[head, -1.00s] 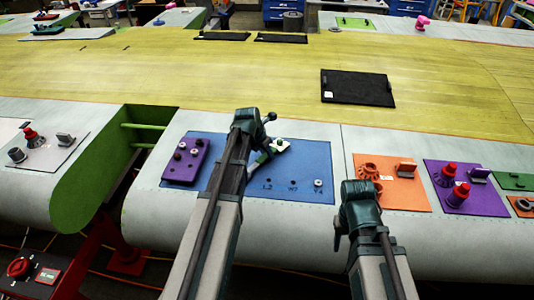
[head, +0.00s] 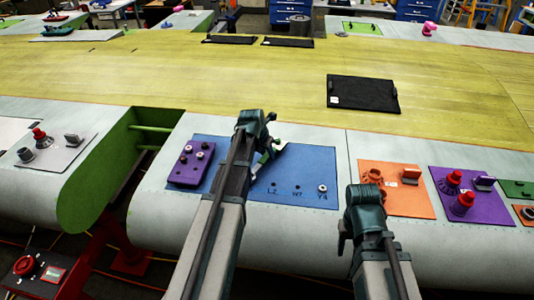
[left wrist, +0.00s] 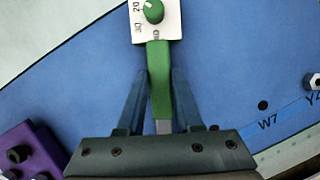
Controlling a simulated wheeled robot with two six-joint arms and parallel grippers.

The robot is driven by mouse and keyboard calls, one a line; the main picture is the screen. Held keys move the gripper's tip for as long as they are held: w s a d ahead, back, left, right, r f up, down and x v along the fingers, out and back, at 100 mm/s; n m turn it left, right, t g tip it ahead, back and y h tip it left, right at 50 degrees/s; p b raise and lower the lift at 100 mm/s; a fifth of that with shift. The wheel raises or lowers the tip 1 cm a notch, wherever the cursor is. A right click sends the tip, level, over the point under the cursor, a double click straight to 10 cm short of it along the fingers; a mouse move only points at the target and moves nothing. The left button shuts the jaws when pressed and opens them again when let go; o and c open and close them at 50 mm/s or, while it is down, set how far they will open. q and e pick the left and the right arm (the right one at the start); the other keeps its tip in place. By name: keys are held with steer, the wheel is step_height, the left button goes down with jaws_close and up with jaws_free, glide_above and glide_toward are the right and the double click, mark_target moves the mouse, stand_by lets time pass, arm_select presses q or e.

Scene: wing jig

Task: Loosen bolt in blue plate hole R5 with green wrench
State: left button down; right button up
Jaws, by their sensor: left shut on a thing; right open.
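The blue plate (head: 310,165) lies on the wing's near edge. My left gripper (left wrist: 152,105) is over it, shut on the green wrench (left wrist: 159,80). In the left wrist view the wrench points up the picture to a white card with a green knob and numbers (left wrist: 154,12). The wrench also shows beside the gripper in the head view (head: 267,153). A bolt (head: 322,188) sits by the label Y4, and two holes right of my arm look empty. I cannot make out a label R5; my left arm hides part of the plate. My right gripper (head: 343,238) is open near the front edge.
A purple block (head: 190,165) with several bolts stands on the plate's left part. Right of the plate are an orange panel (head: 407,205) and a purple panel (head: 485,212) with fittings. An open green-walled gap (head: 95,195) lies to the left.

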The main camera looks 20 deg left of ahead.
arm_select(q)
steer(key=shift+r+p, duration=2.9)
steer(key=shift+r, duration=0.3)
steer(key=shift+f, duration=0.1)
